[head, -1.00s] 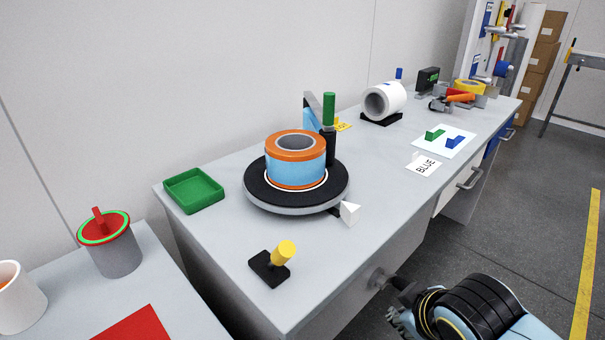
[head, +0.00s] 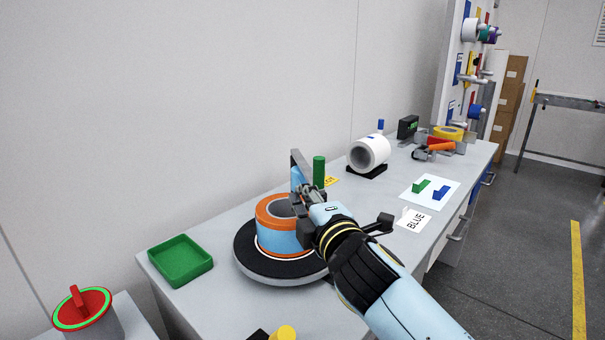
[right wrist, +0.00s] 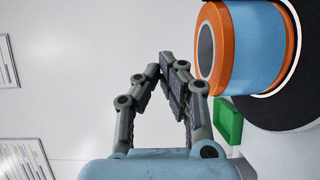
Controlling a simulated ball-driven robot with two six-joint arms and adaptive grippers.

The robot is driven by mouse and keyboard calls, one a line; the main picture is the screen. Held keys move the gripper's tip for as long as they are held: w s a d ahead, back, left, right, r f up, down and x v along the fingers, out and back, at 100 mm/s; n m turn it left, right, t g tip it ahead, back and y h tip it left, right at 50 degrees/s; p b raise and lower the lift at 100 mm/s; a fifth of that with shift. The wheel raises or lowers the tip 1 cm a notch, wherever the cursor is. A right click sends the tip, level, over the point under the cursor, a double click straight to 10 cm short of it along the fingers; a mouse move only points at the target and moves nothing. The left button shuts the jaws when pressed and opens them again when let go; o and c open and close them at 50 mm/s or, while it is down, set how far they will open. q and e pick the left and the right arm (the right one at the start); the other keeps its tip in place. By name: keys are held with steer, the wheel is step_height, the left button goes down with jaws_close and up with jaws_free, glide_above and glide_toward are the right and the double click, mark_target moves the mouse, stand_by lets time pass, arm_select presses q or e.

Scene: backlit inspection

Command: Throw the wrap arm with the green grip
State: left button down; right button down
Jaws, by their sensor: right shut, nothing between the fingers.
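The green grip (head: 319,171) of the wrap arm stands upright behind the turntable in the head view; its lower part is hidden by my right gripper. A grey and light-blue upright piece (head: 301,163) stands beside it. The turntable (head: 250,258) is a black disc carrying an orange and light-blue roll (head: 272,238), which also shows in the right wrist view (right wrist: 255,45). My right gripper (head: 303,198) is shut and empty, in front of the grip in the picture. I cannot tell whether it touches the grip. In the right wrist view its fingertips (right wrist: 162,68) are close together beside the roll.
A green tray (head: 180,262) lies left of the turntable. A yellow knob (head: 284,333) is at the bottom edge.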

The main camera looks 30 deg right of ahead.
steer(key=shift+n, duration=0.3)
steer(key=w+d, duration=0.1)
steer(key=w, duration=0.1)
steer(key=w+d, duration=0.2)
steer(key=w, duration=0.1)
steer(key=w+d, duration=0.1)
steer(key=w, duration=0.2)
steer(key=shift+w+d+r, duration=0.15)
steer(key=shift+w+d, duration=0.05)
steer(key=shift+d, duration=0.05)
steer(key=shift+d, duration=0.1)
steer(key=shift+s+d+n+y+p, duration=0.3)
steer(key=shift+d+y+p, duration=0.3)
steer(key=shift+d+p, duration=0.1)
steer(key=s+d+n+g+y+b, duration=0.1)
steer(key=d+n+y, duration=0.4)
steer(key=d, duration=0.9)
steer(key=y, duration=0.3)
steer(key=shift+d, duration=0.35)
